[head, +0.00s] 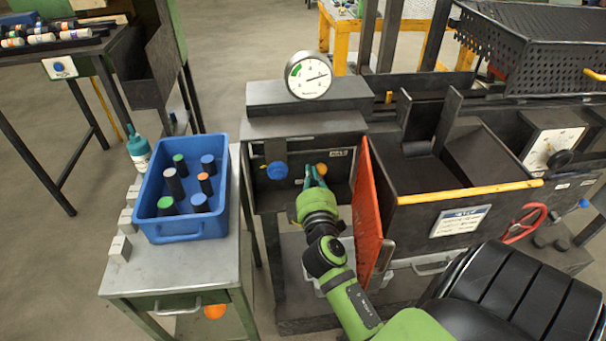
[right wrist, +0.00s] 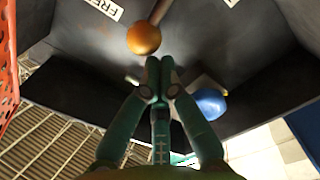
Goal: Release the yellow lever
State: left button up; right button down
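The lever's yellow-orange ball knob (head: 321,169) is inside the open dark compartment below the dial gauge. In the right wrist view the knob (right wrist: 144,38) sits on a short brown rod, just beyond my fingertips and slightly left of them. My right gripper (head: 314,170) reaches into the compartment, close to the knob. In the right wrist view its teal fingertips (right wrist: 160,64) are together with nothing visible between them. The knob appears outside the fingers; I cannot tell whether they touch it. My left gripper is not in view.
A blue knob (head: 277,170) is left of the gripper. An orange-red door (head: 367,212) stands open close to the right of my arm. A blue bin (head: 182,231) with several dark cylinders stands on the left table. The dial gauge (head: 309,75) is above.

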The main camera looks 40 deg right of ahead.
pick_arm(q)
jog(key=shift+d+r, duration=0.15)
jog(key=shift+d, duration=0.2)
pick_arm(e)
jog(key=shift+s+d+m, duration=0.2)
jog(key=shift+d+m, duration=0.25)
jog(key=shift+m, duration=0.25)
jog(key=shift+r, duration=0.1)
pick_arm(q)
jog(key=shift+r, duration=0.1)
